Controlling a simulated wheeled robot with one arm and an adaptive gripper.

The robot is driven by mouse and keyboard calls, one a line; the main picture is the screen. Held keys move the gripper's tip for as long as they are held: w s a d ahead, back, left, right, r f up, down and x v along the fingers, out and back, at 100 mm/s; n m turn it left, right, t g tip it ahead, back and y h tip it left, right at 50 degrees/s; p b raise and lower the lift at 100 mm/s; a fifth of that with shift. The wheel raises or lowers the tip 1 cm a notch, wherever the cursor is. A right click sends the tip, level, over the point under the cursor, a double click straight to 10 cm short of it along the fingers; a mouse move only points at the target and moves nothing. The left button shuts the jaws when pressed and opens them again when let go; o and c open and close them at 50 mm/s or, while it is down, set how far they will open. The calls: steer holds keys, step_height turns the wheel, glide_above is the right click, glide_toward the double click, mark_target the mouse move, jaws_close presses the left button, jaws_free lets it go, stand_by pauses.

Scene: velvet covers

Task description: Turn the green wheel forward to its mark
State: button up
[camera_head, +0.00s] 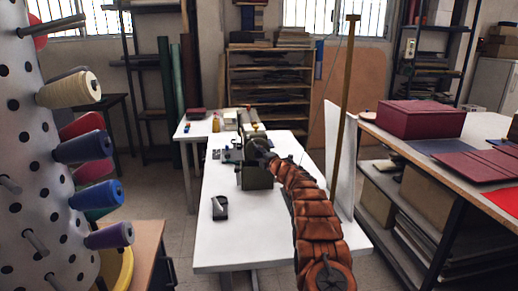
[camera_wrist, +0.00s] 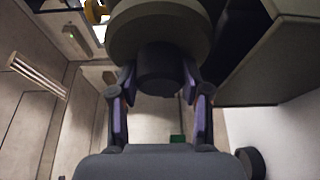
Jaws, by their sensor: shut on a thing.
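A machine with a dark green body (camera_head: 256,176) stands on the white table (camera_head: 228,252) in the head view. My gripper (camera_head: 259,150) is at its upper part, small and partly hidden by my arm. In the wrist view a round, dull olive-grey disc, seemingly the green wheel (camera_wrist: 150,36), fills the top, with a dark round hub (camera_wrist: 158,68) below it. The fingers of my gripper (camera_wrist: 159,84) close on the hub from both sides. I cannot make out a mark on the wheel in either view.
A wooden post (camera_head: 343,110) and a white panel (camera_head: 339,160) rise right of my arm. A bench with a dark red box (camera_head: 420,120) is at right, a spool stand (camera_head: 30,160) at left.

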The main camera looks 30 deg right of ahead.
steer(key=shift+r+n+g+p, duration=0.1)
steer(key=shift+n+g+p, duration=0.3)
steer(key=shift+n+p, duration=0.6)
steer(key=o, duration=1.1)
steer(key=shift+o, duration=0.2)
steer(key=shift+s, duration=0.1)
steer(key=s+r, duration=0.1)
steer(key=s, duration=1)
steer(key=shift+s+a, duration=0.15)
steer(key=shift+s, duration=0.2)
